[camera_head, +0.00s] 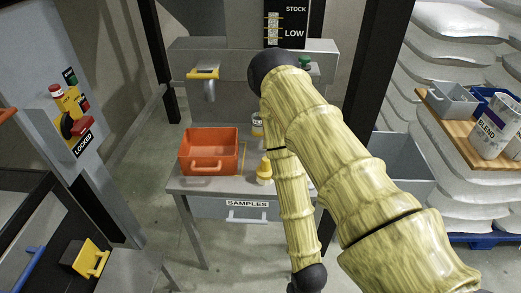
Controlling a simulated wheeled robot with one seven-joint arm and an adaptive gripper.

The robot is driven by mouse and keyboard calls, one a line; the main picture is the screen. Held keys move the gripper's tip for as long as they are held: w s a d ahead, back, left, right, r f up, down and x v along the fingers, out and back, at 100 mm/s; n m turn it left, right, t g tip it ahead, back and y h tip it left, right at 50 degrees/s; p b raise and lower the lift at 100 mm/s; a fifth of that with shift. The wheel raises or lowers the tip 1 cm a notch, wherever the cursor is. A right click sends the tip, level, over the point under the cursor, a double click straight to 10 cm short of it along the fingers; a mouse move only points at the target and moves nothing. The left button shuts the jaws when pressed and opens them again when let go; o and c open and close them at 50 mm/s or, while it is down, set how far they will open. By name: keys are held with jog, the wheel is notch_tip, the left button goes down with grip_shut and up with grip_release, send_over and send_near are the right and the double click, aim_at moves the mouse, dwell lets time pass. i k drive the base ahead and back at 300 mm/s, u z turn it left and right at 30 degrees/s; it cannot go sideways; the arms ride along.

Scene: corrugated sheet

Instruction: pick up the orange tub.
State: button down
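The orange tub (209,151) is an open rectangular box with a handle on its near side. It sits on the left part of a small grey table (192,185) and looks empty. My arm, in a yellow ribbed cover, rises from the lower right, bends at the top centre and hangs down right of the tub. Its lower end shows as a dark part near the bottom edge. My gripper's fingers cannot be made out.
A grey bin (403,160) stands behind my arm. A panel labelled LOCKED (75,120) stands at left. Stacked sacks (460,60) rise at right.

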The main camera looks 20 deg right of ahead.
aim_at(203, 151)
jog(key=z, duration=2.05)
jog(key=k, duration=1.15)
jog(key=u, duration=1.65)
jog(key=i, duration=0.5)
jog(key=u, duration=0.1)
